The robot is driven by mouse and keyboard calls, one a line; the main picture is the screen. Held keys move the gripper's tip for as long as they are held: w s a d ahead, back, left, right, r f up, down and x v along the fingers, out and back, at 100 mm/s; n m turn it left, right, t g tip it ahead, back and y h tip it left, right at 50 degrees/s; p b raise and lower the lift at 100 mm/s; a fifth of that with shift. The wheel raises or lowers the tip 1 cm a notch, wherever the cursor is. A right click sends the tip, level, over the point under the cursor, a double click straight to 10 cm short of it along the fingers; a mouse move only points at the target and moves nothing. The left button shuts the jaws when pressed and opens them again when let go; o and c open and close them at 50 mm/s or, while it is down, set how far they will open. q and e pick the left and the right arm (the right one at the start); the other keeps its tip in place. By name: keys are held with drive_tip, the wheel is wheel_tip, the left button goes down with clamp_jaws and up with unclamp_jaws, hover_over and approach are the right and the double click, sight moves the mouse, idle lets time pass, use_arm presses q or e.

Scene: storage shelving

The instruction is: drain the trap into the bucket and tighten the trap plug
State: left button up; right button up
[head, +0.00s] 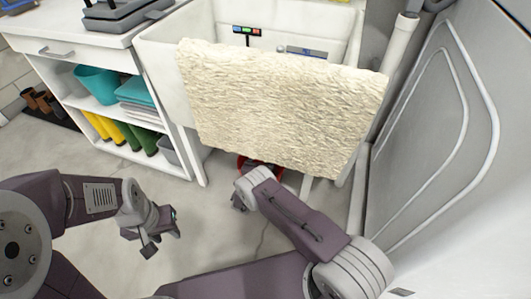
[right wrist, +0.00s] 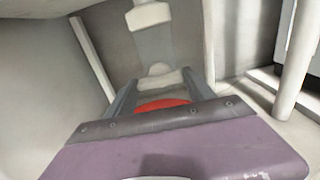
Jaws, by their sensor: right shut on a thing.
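The red bucket (head: 262,166) stands on the floor under the sink, mostly hidden by the hanging towel and my right arm. A red curved part of it shows between my finger bases in the right wrist view (right wrist: 162,105). In that view the pale trap (right wrist: 150,16) hangs ahead, with a whitish rounded trap plug (right wrist: 158,70) at its lower end. My right gripper (right wrist: 158,77) has its fingertips on either side of this plug and appears shut on it. My left gripper (head: 160,236) is empty above the floor at the left, its fingers apart.
A thick cream towel (head: 280,105) hangs over the front of the white sink (head: 165,55). A shelf unit (head: 130,110) with boots and a teal bucket stands at the left. A grey panel (head: 440,140) closes off the right. The floor at the centre left is clear.

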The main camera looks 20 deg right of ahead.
idle(0.4)
drive_tip(key=o, duration=1.4)
drive_tip(key=p+v, duration=0.4)
drive_tip(key=v, duration=0.5)
drive_tip(key=shift+p, duration=0.3)
drive_tip(key=shift+a, duration=0.1)
